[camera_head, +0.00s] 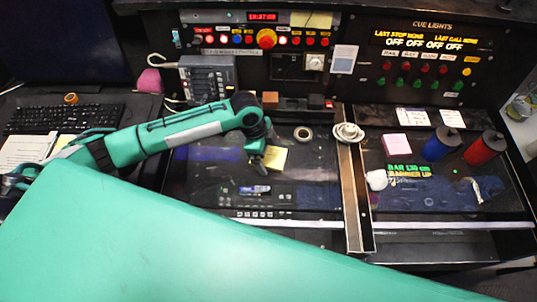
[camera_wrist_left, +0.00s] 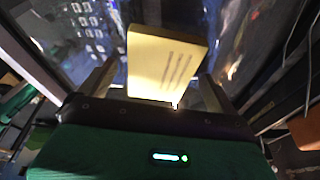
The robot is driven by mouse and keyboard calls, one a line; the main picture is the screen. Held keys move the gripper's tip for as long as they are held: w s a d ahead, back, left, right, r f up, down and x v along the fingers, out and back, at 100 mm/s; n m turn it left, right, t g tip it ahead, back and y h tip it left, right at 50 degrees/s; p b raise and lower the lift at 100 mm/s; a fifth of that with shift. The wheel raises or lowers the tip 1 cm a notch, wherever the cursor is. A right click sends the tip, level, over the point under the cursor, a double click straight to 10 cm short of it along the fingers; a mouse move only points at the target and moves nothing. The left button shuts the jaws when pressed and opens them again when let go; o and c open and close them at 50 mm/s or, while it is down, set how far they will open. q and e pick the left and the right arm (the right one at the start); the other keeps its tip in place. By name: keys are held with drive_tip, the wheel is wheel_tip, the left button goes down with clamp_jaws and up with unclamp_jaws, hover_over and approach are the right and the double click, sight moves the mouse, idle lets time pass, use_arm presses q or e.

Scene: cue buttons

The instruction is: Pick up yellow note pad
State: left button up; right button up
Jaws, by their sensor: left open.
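The yellow note pad (camera_head: 277,157) lies on the dark desk surface in the middle of the head view. My left gripper (camera_head: 259,162) reaches down to it from the left and covers part of its left side. In the left wrist view the note pad (camera_wrist_left: 163,62) shows between the two fingers of my left gripper (camera_wrist_left: 160,88), with dark lines on its face. The fingers are open, with a gap at least on the right side of the pad. My right gripper is not in view.
A tape roll (camera_head: 303,133) lies behind the pad, and a blue item (camera_head: 255,189) lies in front. A raised metal strip (camera_head: 353,195) runs to the right. Beyond it are a pink pad (camera_head: 397,143), a blue cylinder (camera_head: 441,146) and a red one (camera_head: 484,149).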

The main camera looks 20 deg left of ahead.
use_arm(q)
drive_tip(key=c, duration=1)
drive_tip(key=shift+c, duration=0.6)
drive_tip(key=shift+r, duration=0.15)
